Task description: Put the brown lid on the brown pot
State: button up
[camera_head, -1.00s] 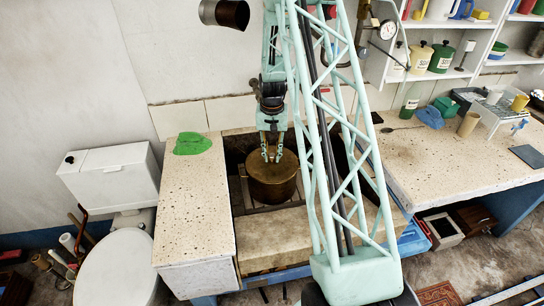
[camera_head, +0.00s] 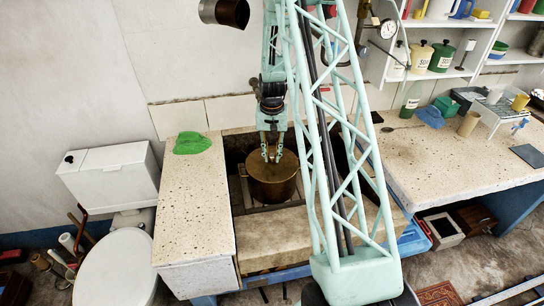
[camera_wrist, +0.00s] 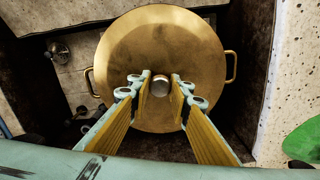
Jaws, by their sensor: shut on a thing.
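The brown pot (camera_head: 273,191) stands in the stone trough, with a handle (camera_wrist: 88,82) showing on its left side in the wrist view. The brown lid (camera_head: 279,166) lies over the top of the pot; in the wrist view its round brassy face (camera_wrist: 158,45) covers the pot's mouth. My gripper (camera_head: 271,156) is above the lid, pointing down. In the wrist view its fingers (camera_wrist: 160,87) are shut on the lid's small round knob. Whether the lid is fully seated on the rim cannot be told, as the rim is hidden.
The stone trough (camera_head: 265,244) has walls close around the pot. A speckled counter (camera_head: 195,220) with a green cloth (camera_head: 192,143) is to the left. Another counter (camera_head: 425,160) with several items is to the right.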

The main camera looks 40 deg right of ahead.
jog(key=o, duration=1)
jog(key=shift+o, duration=0.8)
jog(key=o, duration=0.3)
jog(key=shift+o, duration=0.2)
jog(key=shift+r, duration=0.15)
jog(key=shift+r+p, duration=1.3)
jog(key=shift+r, duration=2.05)
jog(key=shift+r, duration=0.1)
